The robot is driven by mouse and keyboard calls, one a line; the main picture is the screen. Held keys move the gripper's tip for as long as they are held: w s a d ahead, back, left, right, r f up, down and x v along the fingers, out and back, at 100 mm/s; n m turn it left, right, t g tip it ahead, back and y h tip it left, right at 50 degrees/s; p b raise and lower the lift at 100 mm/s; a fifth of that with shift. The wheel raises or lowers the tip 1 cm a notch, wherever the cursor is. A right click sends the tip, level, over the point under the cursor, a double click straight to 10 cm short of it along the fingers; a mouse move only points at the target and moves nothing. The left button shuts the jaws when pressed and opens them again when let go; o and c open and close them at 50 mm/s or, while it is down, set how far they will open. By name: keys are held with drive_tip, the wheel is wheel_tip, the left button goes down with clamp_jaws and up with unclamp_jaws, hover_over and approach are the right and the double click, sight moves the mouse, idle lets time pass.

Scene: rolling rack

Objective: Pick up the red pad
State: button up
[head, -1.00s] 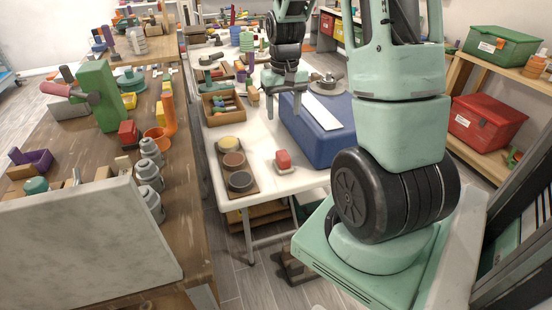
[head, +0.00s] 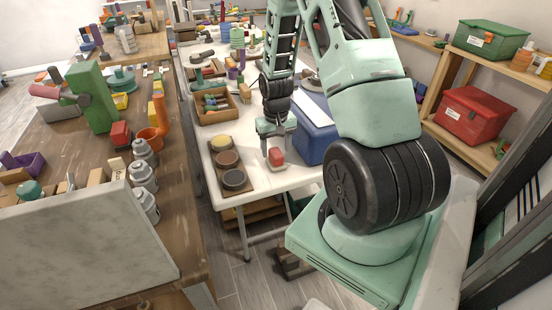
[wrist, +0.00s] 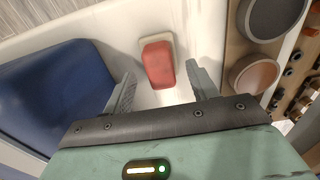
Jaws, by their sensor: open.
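The red pad (head: 276,156) lies on a small pale base on the white table, near its front edge. In the wrist view the red pad (wrist: 158,64) lies ahead of my fingers, and nothing covers it. My gripper (head: 275,150) points down over the pad in the head view, with its fingers on either side of it in the picture. In the wrist view my gripper (wrist: 160,88) is open and empty, its two fingers spread wider than the pad. I cannot tell the exact height above the pad.
A blue box (head: 316,132) stands right of the pad, close to my gripper. A wooden board (head: 216,165) with several round pads lies to the left. A wooden tray (head: 205,117) of small items sits behind it. Bare white table (head: 268,182) lies around the pad.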

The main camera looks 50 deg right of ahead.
sight(276, 152)
drive_tip(key=shift+f, duration=1.45)
drive_tip(key=c, duration=1.1)
wheel_tip(276, 152, up, 10)
drive_tip(key=shift+r+b, duration=0.1)
drive_tip(key=shift+b, duration=0.2)
drive_tip(key=o, duration=0.5)
drive_tip(key=c, duration=0.4)
